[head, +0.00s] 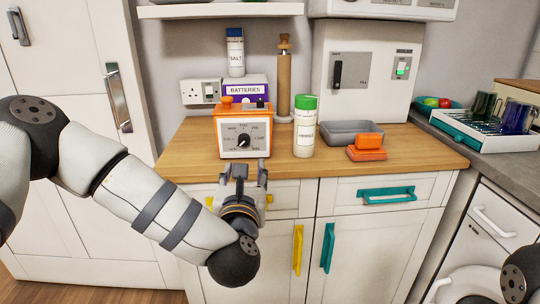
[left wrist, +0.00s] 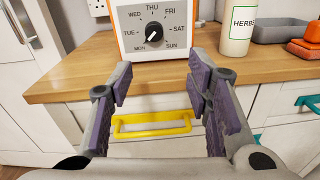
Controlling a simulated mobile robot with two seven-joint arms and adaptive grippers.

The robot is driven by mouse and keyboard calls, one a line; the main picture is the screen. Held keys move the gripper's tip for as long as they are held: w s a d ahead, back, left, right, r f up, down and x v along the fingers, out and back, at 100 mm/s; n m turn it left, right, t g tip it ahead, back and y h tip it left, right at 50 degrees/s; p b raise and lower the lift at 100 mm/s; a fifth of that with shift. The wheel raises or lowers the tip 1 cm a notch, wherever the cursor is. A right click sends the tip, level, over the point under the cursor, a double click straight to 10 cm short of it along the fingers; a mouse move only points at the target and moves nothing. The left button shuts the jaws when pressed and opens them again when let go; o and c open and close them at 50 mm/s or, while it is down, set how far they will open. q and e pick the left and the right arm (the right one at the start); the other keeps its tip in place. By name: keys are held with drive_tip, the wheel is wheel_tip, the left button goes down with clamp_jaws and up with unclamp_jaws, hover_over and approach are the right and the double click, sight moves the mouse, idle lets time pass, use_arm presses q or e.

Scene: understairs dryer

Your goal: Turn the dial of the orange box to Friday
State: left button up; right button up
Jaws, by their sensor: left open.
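The orange box (head: 219,135) stands on the wooden counter with a white face and a black dial (head: 243,141). In the left wrist view, the box (left wrist: 121,30) shows day names around the dial (left wrist: 154,34), MON at lower left, THU at top, FRI at upper right. The dial's white mark seems to point to the lower left, towards MON. My left gripper (head: 245,172) is open and empty, in front of the counter edge and below the dial, apart from the box. Its two fingers also show in the left wrist view (left wrist: 160,82). My right gripper is out of view.
A green-lidded herbs jar (head: 304,133) stands right of the box. A grey tray (head: 345,136) and orange dish (head: 366,154) lie further right. A yellow drawer handle (left wrist: 152,123) is below.

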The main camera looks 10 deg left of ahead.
sight(244, 140)
use_arm(q)
drive_tip(key=shift+n+y, duration=0.3)
drive_tip(key=shift+n, duration=0.3)
drive_tip(key=x, duration=0.8)
drive_tip(key=r+b+x, duration=0.1)
drive_tip(key=x, duration=0.3)
drive_tip(key=shift+w+a, duration=0.15)
drive_tip(key=shift+a, duration=0.15)
drive_tip(key=shift+c, duration=0.5)
clamp_jaws()
